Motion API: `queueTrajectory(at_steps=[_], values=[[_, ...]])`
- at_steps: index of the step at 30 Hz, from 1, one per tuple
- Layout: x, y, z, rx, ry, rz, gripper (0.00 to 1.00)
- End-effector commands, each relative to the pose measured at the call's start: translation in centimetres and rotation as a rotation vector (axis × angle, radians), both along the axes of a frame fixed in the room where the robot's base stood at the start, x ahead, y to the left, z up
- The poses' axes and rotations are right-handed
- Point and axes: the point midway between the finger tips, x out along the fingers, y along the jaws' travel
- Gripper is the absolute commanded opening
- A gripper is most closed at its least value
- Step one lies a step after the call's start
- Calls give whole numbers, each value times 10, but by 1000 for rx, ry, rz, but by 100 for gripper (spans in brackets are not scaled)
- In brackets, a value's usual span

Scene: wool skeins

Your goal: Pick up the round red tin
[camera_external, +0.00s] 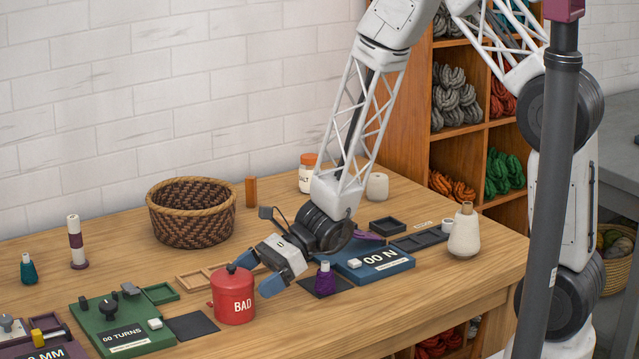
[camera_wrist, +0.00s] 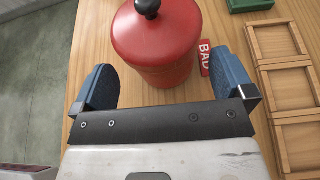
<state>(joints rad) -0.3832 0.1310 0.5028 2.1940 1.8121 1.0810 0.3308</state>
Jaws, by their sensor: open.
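My gripper (camera_wrist: 167,84) is open, one finger on each side of the tin, with a visible gap on both sides. In the external view my gripper (camera_external: 258,273) is low over the table, just right of the tin. Nothing is held.
A green board (camera_external: 125,322) marked 00 TURNS and a dark square mat (camera_external: 192,326) lie left of the tin. A wooden compartment tray (camera_external: 195,280) lies behind it. A purple cone (camera_external: 325,279) and a blue board (camera_external: 372,263) are right. A woven basket (camera_external: 191,222) stands farther back.

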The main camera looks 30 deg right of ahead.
Motion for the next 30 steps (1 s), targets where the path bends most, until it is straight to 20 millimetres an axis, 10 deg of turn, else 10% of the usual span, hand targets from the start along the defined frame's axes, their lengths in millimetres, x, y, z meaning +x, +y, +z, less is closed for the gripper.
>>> queueTrajectory(at_steps=[30], values=[[0,37,-17,0,-1,0,100]])
